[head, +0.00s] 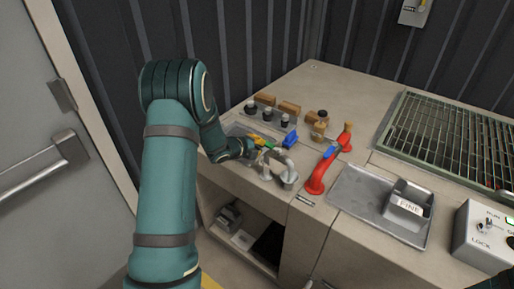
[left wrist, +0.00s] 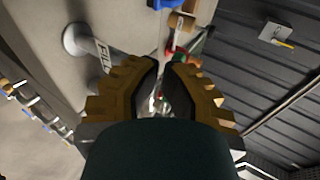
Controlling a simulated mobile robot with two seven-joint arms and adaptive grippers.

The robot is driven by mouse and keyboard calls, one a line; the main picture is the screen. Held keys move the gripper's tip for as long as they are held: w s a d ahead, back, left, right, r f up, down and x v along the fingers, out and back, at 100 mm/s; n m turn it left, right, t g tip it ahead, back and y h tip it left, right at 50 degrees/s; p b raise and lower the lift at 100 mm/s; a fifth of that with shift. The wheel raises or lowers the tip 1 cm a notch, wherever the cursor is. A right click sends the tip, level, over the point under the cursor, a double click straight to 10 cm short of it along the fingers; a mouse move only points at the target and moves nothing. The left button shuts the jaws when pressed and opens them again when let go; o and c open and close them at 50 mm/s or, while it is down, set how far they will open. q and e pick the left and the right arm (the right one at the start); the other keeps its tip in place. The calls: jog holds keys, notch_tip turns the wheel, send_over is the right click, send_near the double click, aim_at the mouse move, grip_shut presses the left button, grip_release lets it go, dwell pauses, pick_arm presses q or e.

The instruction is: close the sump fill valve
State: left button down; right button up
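A grey curved pipe (head: 285,162) rises from the counter in the head view. In the left wrist view, a label reading FILL (left wrist: 103,56) lies beside a grey pipe foot (left wrist: 76,40). My left gripper (head: 261,150) is low over the counter, just left of the grey pipe, among small yellow and green parts. In the left wrist view, its two amber-padded fingers (left wrist: 165,66) have their tips close together with a narrow gap. Small red and pale parts show around that gap. I cannot tell whether the fingers hold anything. The valve handle is not clearly seen. My right gripper is out of view.
A red pipe (head: 317,177) with a blue part stands right of the grey pipe. A blue block (head: 291,138) and several dark knobs (head: 268,112) are behind. A grey tray (head: 361,198) holds a box labelled FINE (head: 406,203). A control box (head: 482,237) stands at right.

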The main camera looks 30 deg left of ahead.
pick_arm(q)
jog(key=shift+w+a+m+g+h, duration=0.15)
jog(key=shift+w+m+g+h, duration=0.15)
jog(key=shift+w+m+h, duration=0.65)
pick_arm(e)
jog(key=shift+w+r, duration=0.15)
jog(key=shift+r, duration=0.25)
